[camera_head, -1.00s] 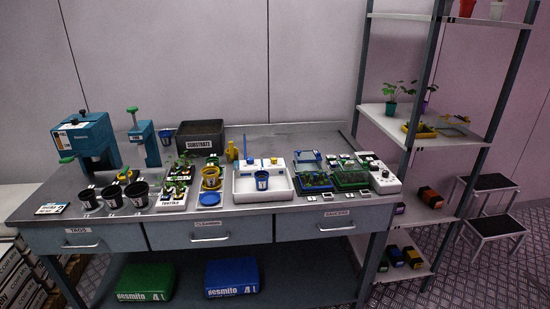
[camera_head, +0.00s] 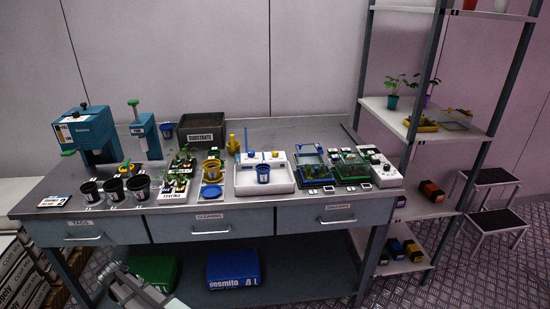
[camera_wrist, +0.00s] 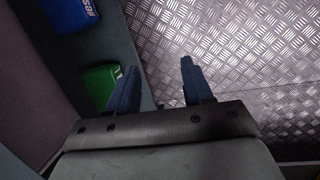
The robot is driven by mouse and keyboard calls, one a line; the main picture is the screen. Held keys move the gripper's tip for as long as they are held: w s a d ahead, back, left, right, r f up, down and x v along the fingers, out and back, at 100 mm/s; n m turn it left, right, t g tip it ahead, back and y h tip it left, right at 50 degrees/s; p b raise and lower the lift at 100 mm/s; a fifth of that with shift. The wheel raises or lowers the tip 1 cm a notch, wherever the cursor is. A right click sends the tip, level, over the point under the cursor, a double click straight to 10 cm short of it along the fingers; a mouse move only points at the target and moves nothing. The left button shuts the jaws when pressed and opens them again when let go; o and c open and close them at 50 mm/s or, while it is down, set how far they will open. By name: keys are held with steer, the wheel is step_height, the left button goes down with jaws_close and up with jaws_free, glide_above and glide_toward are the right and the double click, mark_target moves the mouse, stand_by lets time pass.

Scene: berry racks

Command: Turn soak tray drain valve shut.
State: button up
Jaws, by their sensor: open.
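The white soak tray (camera_head: 282,187) stands at the middle of the bench in the head view, with a dark blue pot (camera_head: 263,174) in its front part. In the head view, my arm shows low at the left, in front of the bench and well away from the tray.
Black pots (camera_head: 113,188) line the bench's left side. A yellow bottle (camera_head: 232,145) and a blue dish (camera_head: 211,191) stand left of the soak tray. Clear-lidded plant trays (camera_head: 350,167) are to its right. Green (camera_head: 152,270) and blue (camera_head: 233,268) bags lie on the lower shelf.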

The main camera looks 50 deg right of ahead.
steer(key=w+d+r+n+t+h, duration=0.1)
steer(key=w+r, duration=0.6)
steer(key=r, duration=0.5)
steer(key=w+d+r+n+t, duration=0.1)
steer(key=w+r+t, duration=0.1)
steer(key=w+r, duration=0.75)
steer(key=w+d+r+n+t+h, duration=0.15)
steer(key=w+r, duration=0.25)
steer(key=r, duration=1.1)
step_height(320, 180, up, 9)
steer(key=m+y, duration=0.6)
steer(key=m, duration=0.5)
glide_above(275, 152)
steer(key=s, duration=0.6)
steer(key=shift+t+h, duration=0.25)
steer(key=shift+t, duration=0.1)
steer(key=x, duration=1.3)
steer(key=shift+w+d+f, duration=0.1)
steer(key=shift+w+f, duration=0.05)
steer(key=shift+c, duration=0.3)
